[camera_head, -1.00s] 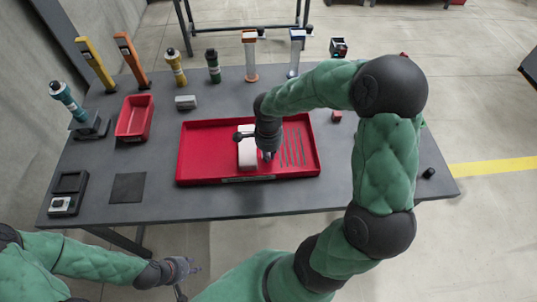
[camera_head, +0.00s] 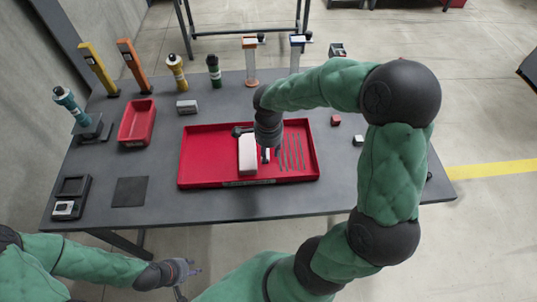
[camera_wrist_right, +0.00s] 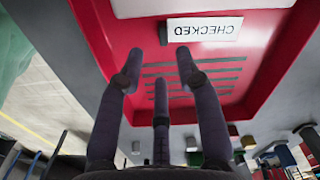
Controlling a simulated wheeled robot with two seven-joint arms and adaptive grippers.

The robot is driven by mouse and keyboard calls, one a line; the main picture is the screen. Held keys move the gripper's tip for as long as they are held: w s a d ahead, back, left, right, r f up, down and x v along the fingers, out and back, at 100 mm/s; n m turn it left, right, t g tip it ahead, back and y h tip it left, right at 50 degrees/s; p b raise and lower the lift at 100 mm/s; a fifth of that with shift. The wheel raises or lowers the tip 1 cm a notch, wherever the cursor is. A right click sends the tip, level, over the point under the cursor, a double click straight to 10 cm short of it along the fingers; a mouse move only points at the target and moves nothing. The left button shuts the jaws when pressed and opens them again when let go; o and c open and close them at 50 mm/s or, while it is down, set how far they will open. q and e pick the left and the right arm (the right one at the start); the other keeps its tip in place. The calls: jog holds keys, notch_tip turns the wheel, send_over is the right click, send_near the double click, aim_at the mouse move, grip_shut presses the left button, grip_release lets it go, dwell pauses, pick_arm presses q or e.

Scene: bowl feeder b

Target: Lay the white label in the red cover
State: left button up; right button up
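The red cover is the large shallow red tray (camera_head: 215,182) in the middle of the table; its red floor also fills much of the right wrist view (camera_wrist_right: 255,60). The white label (camera_wrist_right: 203,28), printed CHECKED, lies flat in it beside a white block (camera_head: 247,155). In the head view, the label is a small white strip (camera_head: 266,156) partly hidden by my right gripper. My right gripper (camera_wrist_right: 160,72) is over the cover with its fingers spread and nothing between them. My left gripper (camera_head: 190,270) is open and empty, in front of the table.
Dark slats (camera_head: 293,152) lie in the cover's right part. A smaller red bin (camera_head: 136,122), a grey block (camera_head: 187,106) and several upright tools stand left and behind. A dark mat (camera_head: 128,191) lies left. The table's front right is mostly clear.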

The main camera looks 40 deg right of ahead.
notch_tip(320, 180, up, 7)
jog(key=p, duration=0.2)
jog(key=shift+r, duration=0.2)
dwell(0.4)
